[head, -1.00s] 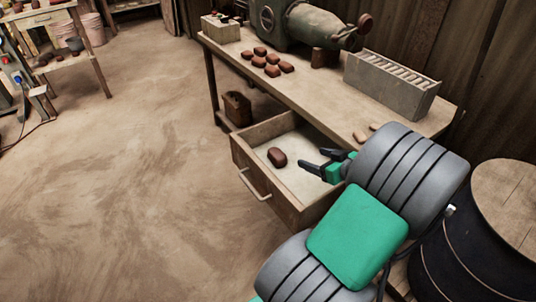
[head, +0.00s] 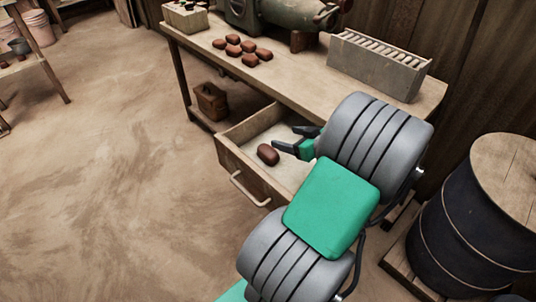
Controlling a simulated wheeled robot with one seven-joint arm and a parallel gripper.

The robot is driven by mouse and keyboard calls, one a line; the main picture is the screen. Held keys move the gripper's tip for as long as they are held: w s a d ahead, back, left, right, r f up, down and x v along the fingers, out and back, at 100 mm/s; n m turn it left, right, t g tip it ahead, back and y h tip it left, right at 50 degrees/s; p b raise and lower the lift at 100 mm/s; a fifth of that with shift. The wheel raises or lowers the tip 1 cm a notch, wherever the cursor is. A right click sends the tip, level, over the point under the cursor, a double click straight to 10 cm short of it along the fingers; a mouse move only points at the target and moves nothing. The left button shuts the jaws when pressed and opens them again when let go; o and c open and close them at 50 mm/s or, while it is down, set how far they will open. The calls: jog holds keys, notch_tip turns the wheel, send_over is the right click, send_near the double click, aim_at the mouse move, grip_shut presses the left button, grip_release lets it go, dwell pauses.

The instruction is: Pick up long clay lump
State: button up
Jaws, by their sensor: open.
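A brown, rounded, elongated clay lump (head: 268,154) lies in the open drawer (head: 244,179) below the workbench. My gripper (head: 286,137) is over the drawer, just to the right of the lump and close to it in the picture. Its dark fingers are open with nothing visible between them. I cannot tell its height above the drawer floor. My arm hides the right part of the drawer.
Several brown lumps (head: 249,60) lie on the workbench (head: 292,75). A grey slotted box (head: 377,66) and a green machine (head: 285,14) stand on it. A dark barrel (head: 478,215) stands at the right.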

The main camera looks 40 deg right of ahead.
jog(key=b, duration=0.8)
send_near(271, 151)
jog(key=w+f, duration=0.2)
jog(key=w, duration=0.1)
jog(key=shift+d+f, duration=0.3)
jog(key=x, duration=0.2)
jog(key=b+x, duration=0.1)
jog(key=x, duration=0.2)
jog(key=a+b+x, duration=0.1)
jog(key=x, duration=0.1)
jog(key=shift+w+r, duration=0.25)
jog(key=shift+w, duration=0.15)
grip_shut()
jog(key=shift+r, duration=0.1)
